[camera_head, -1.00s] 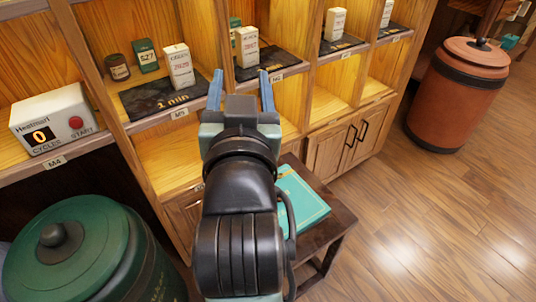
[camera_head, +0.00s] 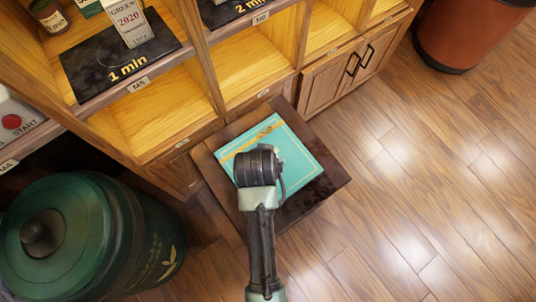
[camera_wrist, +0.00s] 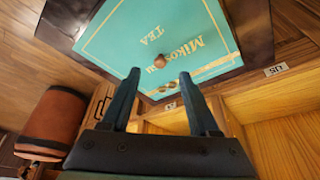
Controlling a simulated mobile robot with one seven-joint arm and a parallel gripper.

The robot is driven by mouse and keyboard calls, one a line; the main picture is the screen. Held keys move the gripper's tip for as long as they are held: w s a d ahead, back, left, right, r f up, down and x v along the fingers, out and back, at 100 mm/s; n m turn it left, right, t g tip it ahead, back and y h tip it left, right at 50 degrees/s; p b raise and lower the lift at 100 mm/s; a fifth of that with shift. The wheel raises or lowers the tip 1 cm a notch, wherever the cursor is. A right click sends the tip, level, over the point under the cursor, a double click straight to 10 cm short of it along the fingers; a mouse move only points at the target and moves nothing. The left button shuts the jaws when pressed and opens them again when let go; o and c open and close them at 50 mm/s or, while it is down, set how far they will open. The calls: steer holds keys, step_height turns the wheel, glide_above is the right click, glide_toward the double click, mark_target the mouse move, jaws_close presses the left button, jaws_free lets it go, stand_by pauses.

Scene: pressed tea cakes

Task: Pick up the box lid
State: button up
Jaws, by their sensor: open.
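The box lid (camera_head: 302,160) is a flat teal square with a thin gold border, lying on a low dark wooden table (camera_head: 332,186). In the wrist view the lid (camera_wrist: 118,35) shows gold "Mikoshou TEA" lettering and a small round brown knob (camera_wrist: 160,61). My gripper (camera_wrist: 154,82) is open and empty, its two dark fingers pointing toward the lid, with the knob between and just beyond their tips in the picture. In the head view my wrist covers part of the lid and hides the fingers. I cannot tell the exact gap to the knob.
A wooden shelf (camera_head: 253,68) with open compartments stands right behind the table. A large green canister (camera_head: 75,230) stands at the left, and a terracotta container (camera_head: 463,40) at the top right. The wooden floor (camera_head: 430,180) to the right is clear.

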steer(key=b+x, duration=0.2)
steer(key=x, duration=0.3)
steer(key=shift+w+f+b, duration=0.2)
steer(key=shift+b, duration=0.15)
steer(key=shift+r, duration=0.1)
jaws_close()
